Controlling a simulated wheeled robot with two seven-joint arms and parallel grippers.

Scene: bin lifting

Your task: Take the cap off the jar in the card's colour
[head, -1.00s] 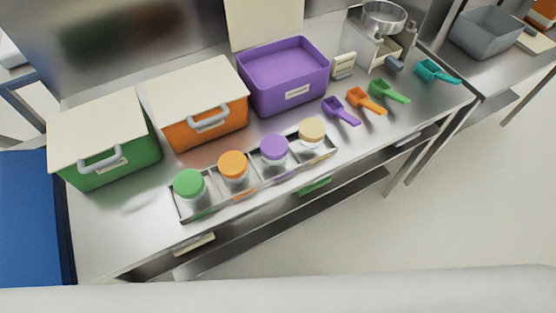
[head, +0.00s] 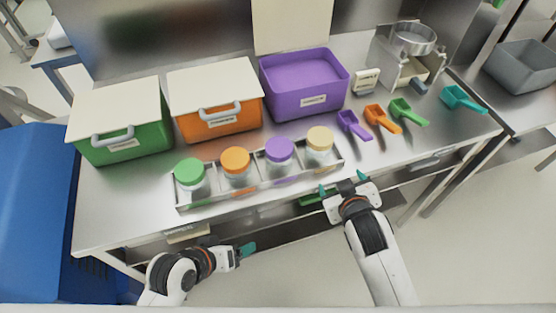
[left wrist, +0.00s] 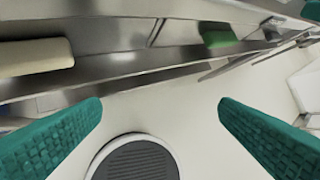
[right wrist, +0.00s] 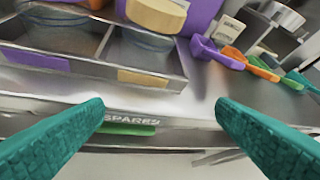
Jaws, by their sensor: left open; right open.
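Four jars with coloured caps stand in a metal rack (head: 262,187) on the steel table: green cap (head: 189,171), orange cap (head: 235,160), purple cap (head: 279,150) and cream cap (head: 320,139). All caps sit on their jars. A small cream card (head: 366,81) stands behind the scoops; its print is too small to read. My right gripper (head: 342,184) is open and empty at the table's front edge, below the cream-capped jar. The cream cap also shows in the right wrist view (right wrist: 157,15). My left gripper (head: 244,251) is open and empty, in front of the table and below its edge.
Green (head: 122,142), orange (head: 216,120) and purple (head: 303,100) bins stand behind the rack; the first two have cream lids. Purple (head: 354,126), orange (head: 382,120), green (head: 408,112) and teal (head: 462,98) scoops lie at right. A lower shelf runs under the table.

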